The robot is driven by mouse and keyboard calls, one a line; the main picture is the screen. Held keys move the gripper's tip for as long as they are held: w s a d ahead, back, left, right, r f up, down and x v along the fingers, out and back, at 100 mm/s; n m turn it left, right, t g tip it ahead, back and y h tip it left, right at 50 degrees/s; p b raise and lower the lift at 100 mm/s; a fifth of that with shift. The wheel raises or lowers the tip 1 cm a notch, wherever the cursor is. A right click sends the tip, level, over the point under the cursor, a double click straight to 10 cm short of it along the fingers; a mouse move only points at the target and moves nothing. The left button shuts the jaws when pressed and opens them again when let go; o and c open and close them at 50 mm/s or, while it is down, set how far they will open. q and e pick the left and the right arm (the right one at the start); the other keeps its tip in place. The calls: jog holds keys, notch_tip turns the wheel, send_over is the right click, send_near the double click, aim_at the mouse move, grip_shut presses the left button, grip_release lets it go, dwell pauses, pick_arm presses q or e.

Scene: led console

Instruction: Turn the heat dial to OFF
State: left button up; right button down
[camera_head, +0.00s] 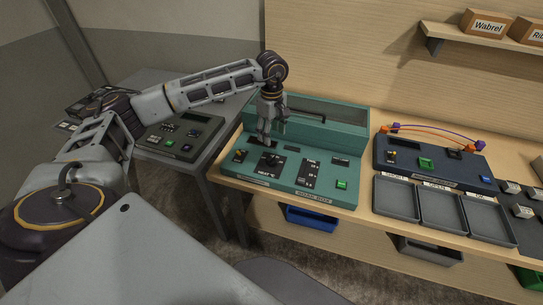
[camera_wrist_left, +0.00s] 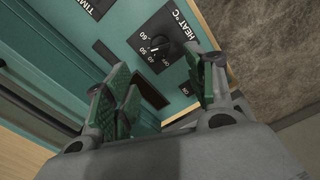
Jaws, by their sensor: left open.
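The heat dial (camera_head: 271,159) is a dark round knob on a black plate marked HEAT °C, on the teal console (camera_head: 230,168). In the left wrist view the dial (camera_wrist_left: 158,44) has several numbers and OFF around it. Its pale mark seems to face the numbers, but I cannot tell which one exactly. My left gripper (camera_head: 267,140) points down just behind the dial, above the panel. In the left wrist view the left gripper (camera_wrist_left: 165,85) is open and empty, its fingers apart and the dial beyond their tips. My right gripper is not in view.
A slider panel labelled TIMER (camera_head: 309,173) and a green button (camera_head: 342,184) are right of the dial. A raised teal box (camera_head: 330,125) stands behind. A grey console (camera_head: 180,135) is left, a dark blue one (camera_head: 430,160) right, with grey trays (camera_head: 397,213) before it.

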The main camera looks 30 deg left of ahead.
aim_at(271, 158)
pick_arm(q)
notch_tip(271, 158, down, 12)
jog(key=p, duration=0.2)
jog(key=shift+p, duration=0.35)
jog(key=shift+c, duration=0.5)
jog(key=c, duration=1)
